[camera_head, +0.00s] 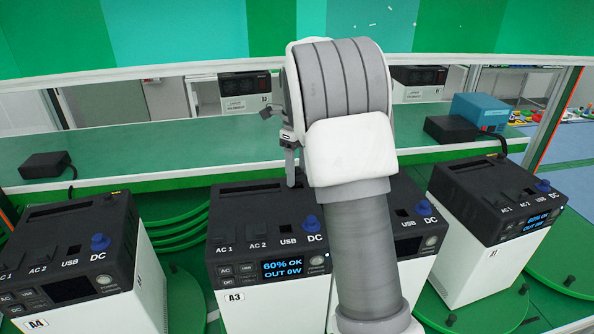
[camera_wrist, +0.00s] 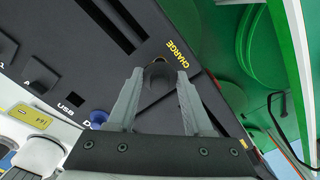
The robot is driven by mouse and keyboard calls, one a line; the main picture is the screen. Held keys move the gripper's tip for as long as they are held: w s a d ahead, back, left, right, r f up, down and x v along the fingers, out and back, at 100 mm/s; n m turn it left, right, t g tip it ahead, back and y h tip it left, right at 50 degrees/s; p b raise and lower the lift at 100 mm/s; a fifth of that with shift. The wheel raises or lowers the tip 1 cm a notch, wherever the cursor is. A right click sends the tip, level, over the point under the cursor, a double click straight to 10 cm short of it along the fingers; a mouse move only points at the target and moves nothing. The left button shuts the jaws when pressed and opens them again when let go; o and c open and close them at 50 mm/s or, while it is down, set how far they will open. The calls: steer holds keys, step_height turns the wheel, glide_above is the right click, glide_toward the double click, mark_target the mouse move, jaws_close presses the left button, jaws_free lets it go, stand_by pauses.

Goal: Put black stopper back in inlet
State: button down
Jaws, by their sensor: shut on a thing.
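My gripper (camera_wrist: 160,76) is shut on the black stopper (camera_wrist: 157,73), a dark round piece between the fingertips in the wrist view. It is over the black top of a power unit, beside the yellow CHARGE label (camera_wrist: 178,52). I cannot tell whether the stopper is in the inlet or just above it; the inlet itself is hidden. In the head view my gripper (camera_head: 290,158) is over the rear of unit A3 (camera_head: 262,240), whose screen reads 60% OK, OUT 0W. The stopper is not discernible there.
Unit A4 (camera_head: 75,262) stands at the left with a dark screen. Another lit unit (camera_head: 490,215) stands at the right, and one is partly behind my arm. Blue DC knobs (camera_head: 311,224) rise from the tops. A shelf (camera_head: 150,157) runs behind with a black box (camera_head: 45,165).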

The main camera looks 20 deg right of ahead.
steer(key=shift+f+b, duration=0.35)
steer(key=shift+f, duration=0.35)
steer(key=shift+c, duration=1.1)
jaws_free()
step_height(320, 180, up, 17)
steer(key=s+a+r+n+t, duration=0.2)
steer(key=s+a+n, duration=0.1)
steer(key=s+n, duration=0.5)
steer(key=s+a+f+n+t, duration=0.1)
steer(key=s+a+f+n, duration=0.1)
steer(key=s+f+n, duration=0.2)
steer(key=s+a+f+n+t+b, duration=0.1)
steer(key=s+a+f+n, duration=0.2)
steer(key=s+n, duration=0.7)
steer(key=s+a+f+n+t+b, duration=0.1)
steer(key=s+a+f+n, duration=0.2)
steer(key=s+f+n, duration=0.3)
steer(key=shift+s+n+t, duration=0.3)
steer(key=shift+s+n, duration=0.4)
steer(key=shift+s, duration=0.45)
